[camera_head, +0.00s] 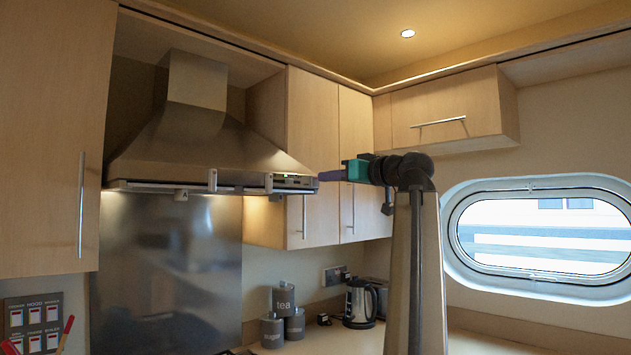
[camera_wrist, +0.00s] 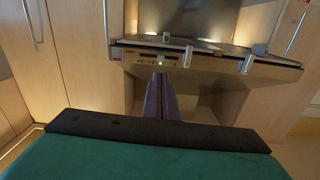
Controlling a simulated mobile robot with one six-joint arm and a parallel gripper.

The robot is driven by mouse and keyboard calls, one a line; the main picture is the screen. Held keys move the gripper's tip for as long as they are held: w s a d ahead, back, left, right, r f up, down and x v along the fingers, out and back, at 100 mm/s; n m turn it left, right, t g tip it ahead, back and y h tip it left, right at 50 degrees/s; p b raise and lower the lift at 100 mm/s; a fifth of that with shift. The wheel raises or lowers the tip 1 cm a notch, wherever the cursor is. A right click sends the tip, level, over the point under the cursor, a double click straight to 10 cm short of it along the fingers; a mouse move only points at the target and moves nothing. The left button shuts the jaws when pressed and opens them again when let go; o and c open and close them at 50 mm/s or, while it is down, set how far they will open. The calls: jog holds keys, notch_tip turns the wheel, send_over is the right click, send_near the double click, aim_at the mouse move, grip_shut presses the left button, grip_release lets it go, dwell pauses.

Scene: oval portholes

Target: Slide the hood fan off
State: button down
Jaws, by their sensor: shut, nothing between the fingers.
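The steel range hood (camera_head: 190,135) hangs between the wall cabinets, with a control strip (camera_head: 295,182) at the right of its front edge. The strip also shows in the wrist view (camera_wrist: 152,57), with a row of small controls and a small lit green spot. Two upright metal tabs stand on the front edge, one left (camera_head: 212,180) and one nearer the strip (camera_head: 268,183). My gripper (camera_head: 321,176) is shut and empty, with purple fingers pointing at the strip's right end. In the wrist view its fingertips (camera_wrist: 160,76) lie just below the strip; I cannot tell whether they touch.
Wall cabinets (camera_head: 313,150) with bar handles stand right of the hood, close behind my gripper. Another cabinet (camera_head: 445,110) hangs farther right, above an oval porthole (camera_head: 540,237). Canisters (camera_head: 283,315) and a kettle (camera_head: 360,303) stand on the counter below.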

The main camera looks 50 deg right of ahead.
aim_at(289, 181)
jog(key=w+d+m+y+p, duration=0.2)
jog(key=d+m+y+p, duration=0.2)
jog(key=m, duration=1)
jog(key=d+p, duration=0.3)
jog(key=d, duration=0.2)
jog(key=shift+d+f+m+p, duration=0.25)
jog(key=shift+d+m+p, duration=0.1)
jog(key=shift+d+m, duration=0.05)
jog(key=shift+w, duration=0.2)
jog(key=w+p, duration=0.1)
jog(key=w, duration=0.2)
jog(key=w+a+p, duration=0.1)
jog(key=w, duration=0.2)
jog(key=w+p, duration=0.1)
jog(key=w, duration=0.3)
jog(key=shift+a+p, duration=0.35)
jog(key=shift+a, duration=0.05)
jog(key=shift+a+r+p, duration=0.1)
jog(key=shift+a+p, duration=0.2)
jog(key=shift+a, duration=0.45)
jog(key=shift+w+a+p, duration=0.15)
jog(key=shift+a+p, duration=0.2)
jog(key=shift+a, duration=0.45)
